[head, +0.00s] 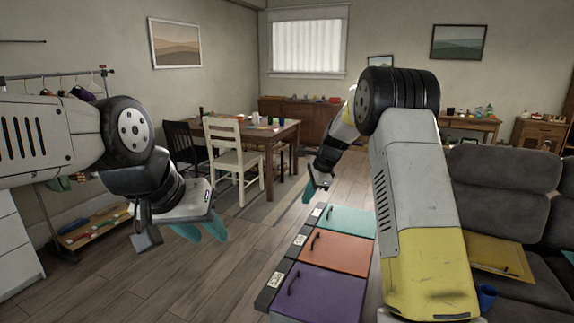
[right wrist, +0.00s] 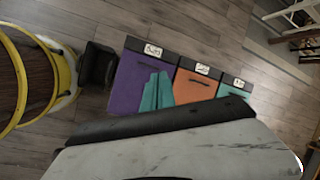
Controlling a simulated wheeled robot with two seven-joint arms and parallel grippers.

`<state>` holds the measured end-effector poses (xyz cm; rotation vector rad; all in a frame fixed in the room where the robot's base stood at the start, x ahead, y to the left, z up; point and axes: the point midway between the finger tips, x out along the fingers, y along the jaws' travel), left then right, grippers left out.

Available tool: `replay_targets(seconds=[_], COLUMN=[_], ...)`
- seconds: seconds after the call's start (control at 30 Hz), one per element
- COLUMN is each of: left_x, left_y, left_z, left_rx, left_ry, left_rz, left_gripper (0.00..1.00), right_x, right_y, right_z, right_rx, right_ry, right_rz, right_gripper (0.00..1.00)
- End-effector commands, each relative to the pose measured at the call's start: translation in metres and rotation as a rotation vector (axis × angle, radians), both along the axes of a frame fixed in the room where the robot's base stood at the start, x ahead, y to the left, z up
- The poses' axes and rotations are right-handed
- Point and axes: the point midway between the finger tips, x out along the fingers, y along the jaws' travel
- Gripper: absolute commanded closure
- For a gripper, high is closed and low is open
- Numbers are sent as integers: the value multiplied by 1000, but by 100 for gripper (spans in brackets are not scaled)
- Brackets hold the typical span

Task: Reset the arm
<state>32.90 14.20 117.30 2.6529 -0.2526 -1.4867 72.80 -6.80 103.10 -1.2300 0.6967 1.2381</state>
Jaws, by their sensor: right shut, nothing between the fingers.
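My left gripper (head: 202,230) hangs over the wooden floor at the left of the head view, with its teal fingers pointing down and right. The angle does not show whether they meet. My right arm (head: 412,190) rises at the right of the head view and bends away. Its gripper (head: 309,190) shows small near the middle, with teal fingers pointing down. In the right wrist view the right gripper (right wrist: 157,92) is shut and empty, seen in front of the purple bin. Neither gripper visibly holds anything.
Three labelled bins, teal (head: 346,219), orange (head: 335,252) and purple (head: 318,293), stand in a row left of my right arm. A grey sofa (head: 503,183) is at the right. A dining table (head: 262,133) with chairs stands behind. Floor at left front is clear.

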Motion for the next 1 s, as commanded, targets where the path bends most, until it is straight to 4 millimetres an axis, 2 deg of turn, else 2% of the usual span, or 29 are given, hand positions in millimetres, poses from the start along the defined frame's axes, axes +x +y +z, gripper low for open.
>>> replay_targets(seconds=[0.03, 0.2, 0.4, 0.5, 0.67, 0.8, 0.9, 1.0], left_x=[0, 0, 0, 0, 0, 0, 0, 0], left_y=[0, 0, 0, 0, 0, 0, 0, 0], left_z=[0, 0, 0, 0, 0, 0, 0, 0], left_rx=[0, 0, 0, 0, 0, 0, 0, 0], left_ry=[0, 0, 0, 0, 0, 0, 0, 0], left_rz=[0, 0, 0, 0, 0, 0, 0, 0], left_gripper=[64, 64, 64, 64, 64, 64, 64, 64], right_x=[-16, -76, -159, -203, -273, -330, -362, -384], right_y=[-7, -25, -42, -49, -59, -66, -70, -72], right_z=[26, 88, 140, 156, 168, 164, 157, 149], right_rx=[-9, -75, -179, -243, -363, -479, -555, -613], right_ry=[-36, -150, -286, -352, -450, -521, -556, -576], right_rz=[51, 258, 507, 635, 839, 1013, 1116, 1191], right_gripper=[100, 100, 100, 100, 100, 100, 100, 100])
